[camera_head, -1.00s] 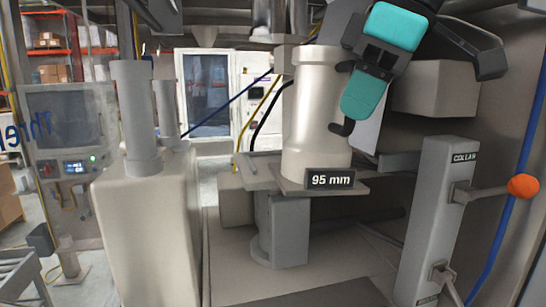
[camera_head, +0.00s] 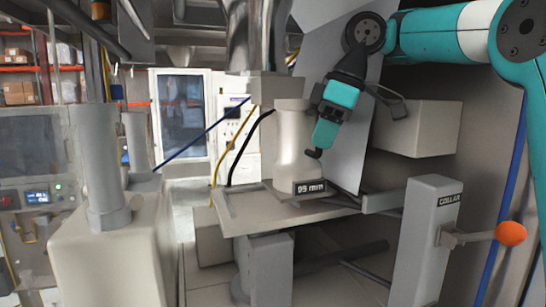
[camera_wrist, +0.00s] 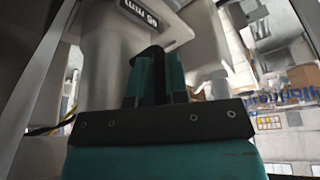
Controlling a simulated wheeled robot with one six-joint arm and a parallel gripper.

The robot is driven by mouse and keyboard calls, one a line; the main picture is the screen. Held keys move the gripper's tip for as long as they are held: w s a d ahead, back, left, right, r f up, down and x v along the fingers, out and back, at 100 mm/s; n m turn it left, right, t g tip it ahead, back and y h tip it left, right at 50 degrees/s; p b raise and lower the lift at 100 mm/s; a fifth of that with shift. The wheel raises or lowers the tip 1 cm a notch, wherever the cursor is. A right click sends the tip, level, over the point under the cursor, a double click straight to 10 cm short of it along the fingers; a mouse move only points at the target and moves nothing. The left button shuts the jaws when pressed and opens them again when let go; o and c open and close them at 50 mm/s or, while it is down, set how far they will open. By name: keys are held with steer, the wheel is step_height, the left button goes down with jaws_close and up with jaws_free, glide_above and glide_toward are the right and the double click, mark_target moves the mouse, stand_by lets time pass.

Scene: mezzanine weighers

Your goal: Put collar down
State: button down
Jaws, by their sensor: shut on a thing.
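The collar (camera_head: 291,140) is a pale grey upright cylinder with a black "95 mm" label (camera_head: 309,187) at its foot. It stands upright at the grey platform (camera_head: 250,213); whether its base touches is hard to tell. It also shows in the wrist view (camera_wrist: 105,70), close beside the fingers. My gripper (camera_head: 318,148) is at the collar's right side, shut on a dark handle at that side. In the wrist view my gripper (camera_wrist: 153,60) has the dark piece between its teal fingers. The exact contact is partly hidden.
A grey post marked "COLLAR" (camera_head: 427,235) with an orange-knobbed lever (camera_head: 510,233) stands at right. A grey block (camera_head: 417,128) is behind it. A pedestal with grey cylinders (camera_head: 103,165) stands at left. A metal spout (camera_head: 252,45) hangs above the collar. The platform's front left is bare.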

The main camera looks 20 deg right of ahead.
mark_target(297, 169)
steer(key=w+a+f+b, duration=0.2)
steer(key=w+a+f, duration=0.1)
steer(key=w+a, duration=0.2)
steer(key=a, duration=0.2)
steer(key=shift+a+f, duration=0.2)
steer(key=shift+a, duration=0.2)
steer(key=c, duration=1.6)
jaws_free()
steer(key=shift+f, duration=0.25)
steer(key=o, duration=0.5)
steer(key=shift+r, duration=0.2)
